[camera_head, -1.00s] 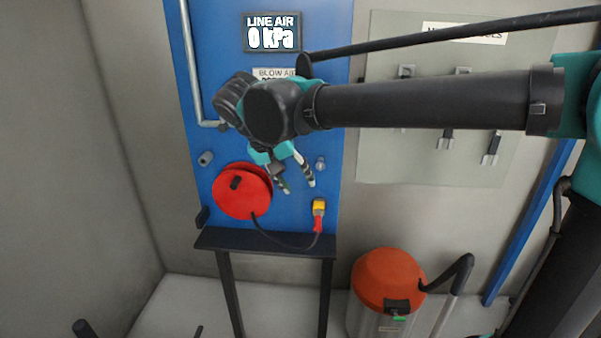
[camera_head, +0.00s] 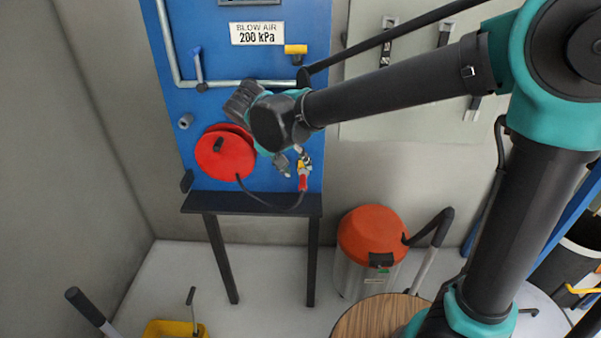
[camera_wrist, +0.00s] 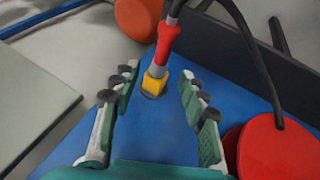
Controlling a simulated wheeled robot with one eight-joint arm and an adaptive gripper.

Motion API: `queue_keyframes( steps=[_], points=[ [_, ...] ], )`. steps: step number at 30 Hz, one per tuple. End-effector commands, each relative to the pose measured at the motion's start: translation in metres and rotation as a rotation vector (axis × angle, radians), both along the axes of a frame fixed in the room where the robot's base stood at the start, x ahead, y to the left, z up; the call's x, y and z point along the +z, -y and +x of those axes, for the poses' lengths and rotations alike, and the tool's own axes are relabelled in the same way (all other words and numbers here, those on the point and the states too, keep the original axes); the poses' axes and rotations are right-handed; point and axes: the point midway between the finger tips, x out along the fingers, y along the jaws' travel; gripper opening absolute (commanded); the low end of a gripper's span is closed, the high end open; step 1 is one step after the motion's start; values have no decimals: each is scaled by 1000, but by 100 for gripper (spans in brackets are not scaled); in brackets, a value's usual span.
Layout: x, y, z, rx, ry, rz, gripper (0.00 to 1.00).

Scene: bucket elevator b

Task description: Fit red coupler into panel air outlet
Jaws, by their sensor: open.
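The red coupler (camera_head: 303,182) hangs on the blue panel below my arm, at the end of a black hose. In the wrist view the red coupler (camera_wrist: 166,44) meets a yellow block (camera_wrist: 158,76) with a grey round piece at its end. I cannot tell whether that grey piece is an outlet or a holder. My gripper (camera_wrist: 160,73) is open, with one finger on each side of the yellow block. I see no clear grip on it. In the head view my gripper (camera_head: 292,160) is close to the coupler's upper end. My arm hides part of the panel above it.
A red hose reel (camera_head: 225,154) is left of the coupler, with a black shelf (camera_head: 240,203) below. Pipes, a blue lever (camera_head: 198,66) and a yellow handle (camera_head: 296,50) are higher. An orange-topped vacuum (camera_head: 372,236) stands right; a round wooden top (camera_head: 378,317) is in front.

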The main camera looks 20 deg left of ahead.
Motion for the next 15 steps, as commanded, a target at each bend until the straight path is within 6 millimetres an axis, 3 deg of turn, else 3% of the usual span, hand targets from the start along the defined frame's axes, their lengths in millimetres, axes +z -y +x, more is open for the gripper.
queue_keyframes(
  steps=[6, 15],
  points=[
    [-25, 7, 14, -1, 1, 0, 44],
    [-35, 10, 19, 0, 0, 0, 44]
  ],
)
